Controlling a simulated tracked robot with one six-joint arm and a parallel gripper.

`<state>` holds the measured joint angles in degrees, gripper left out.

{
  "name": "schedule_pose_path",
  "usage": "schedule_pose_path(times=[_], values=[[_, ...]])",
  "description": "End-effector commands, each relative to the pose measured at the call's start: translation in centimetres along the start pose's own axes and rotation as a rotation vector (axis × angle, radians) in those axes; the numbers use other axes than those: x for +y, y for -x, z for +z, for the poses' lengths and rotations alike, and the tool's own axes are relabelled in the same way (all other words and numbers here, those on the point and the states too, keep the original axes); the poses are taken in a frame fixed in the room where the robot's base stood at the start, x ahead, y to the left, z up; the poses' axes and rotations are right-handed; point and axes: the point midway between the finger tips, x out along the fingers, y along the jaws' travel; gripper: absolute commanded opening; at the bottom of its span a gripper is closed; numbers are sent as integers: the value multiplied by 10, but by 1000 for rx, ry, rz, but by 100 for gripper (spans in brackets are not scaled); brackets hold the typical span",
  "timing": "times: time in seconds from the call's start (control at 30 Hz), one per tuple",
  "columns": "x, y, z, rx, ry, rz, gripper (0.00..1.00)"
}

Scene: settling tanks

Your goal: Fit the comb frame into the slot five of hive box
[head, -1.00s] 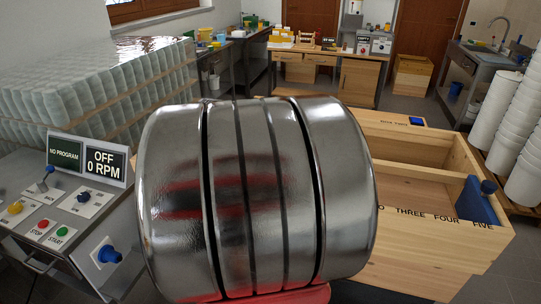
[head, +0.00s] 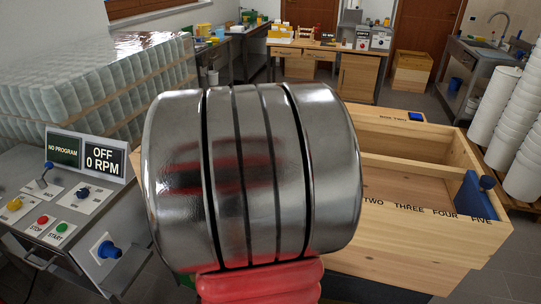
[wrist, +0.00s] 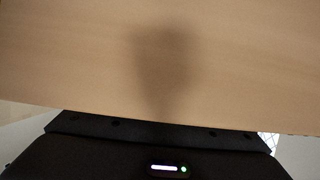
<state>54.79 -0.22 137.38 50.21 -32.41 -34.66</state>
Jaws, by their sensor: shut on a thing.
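The pale wood hive box (head: 400,243) stands at the right in the head view. Its front wall carries the words TWO, THREE, FOUR and FIVE; anything further left is hidden behind my arm. A blue piece with a knob (head: 474,198) sits at the box's right end, by the word FIVE. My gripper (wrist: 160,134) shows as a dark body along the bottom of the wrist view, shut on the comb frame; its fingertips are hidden. A plain wooden surface (wrist: 80,60) fills most of that view, too close to tell whether it is the frame. My large metal arm link covers the head view's middle.
A control panel (head: 75,200) reading OFF, 0 RPM stands at the left. Stacked jars (head: 70,90) are behind it. White tubs (head: 500,115) stand to the right of the box. A wooden bench (head: 358,78) is at the back, with floor between.

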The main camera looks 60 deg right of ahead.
Motion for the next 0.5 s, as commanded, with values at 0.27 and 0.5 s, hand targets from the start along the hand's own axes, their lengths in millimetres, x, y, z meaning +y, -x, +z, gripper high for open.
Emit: schedule_pose_path(times=[0.27, 0.5], values=[[0, -1, 2, 2, -2, 0, 26], [0, -1, 2, 1, -1, 0, 42]])
